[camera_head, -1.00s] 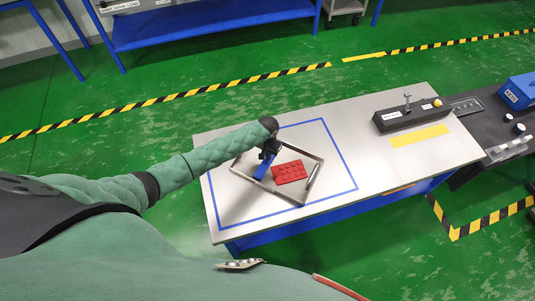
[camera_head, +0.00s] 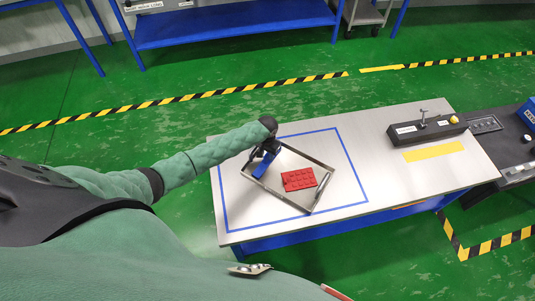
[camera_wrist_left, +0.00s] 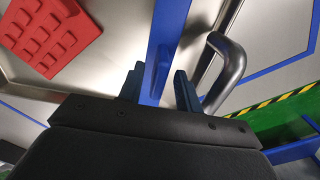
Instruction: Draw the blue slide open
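The blue slide (camera_head: 264,163) shows as a blue bar across the upper-left end of a shallow metal tray (camera_head: 280,207). In the left wrist view the blue slide (camera_wrist_left: 168,40) runs from the top edge down between the fingers of my left gripper (camera_wrist_left: 160,85). The fingers stand on either side of it, close together. In the head view my left gripper (camera_head: 268,148) is at the slide's far end, and its fingertips are hard to make out. My right gripper is not in view.
A red studded block (camera_head: 299,179) lies in the tray, and it also shows in the left wrist view (camera_wrist_left: 48,30). A metal handle (camera_wrist_left: 228,65) is close beside the right finger. A black fixture (camera_head: 427,128) stands farther right on the table (camera_head: 385,165), with bare surface between.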

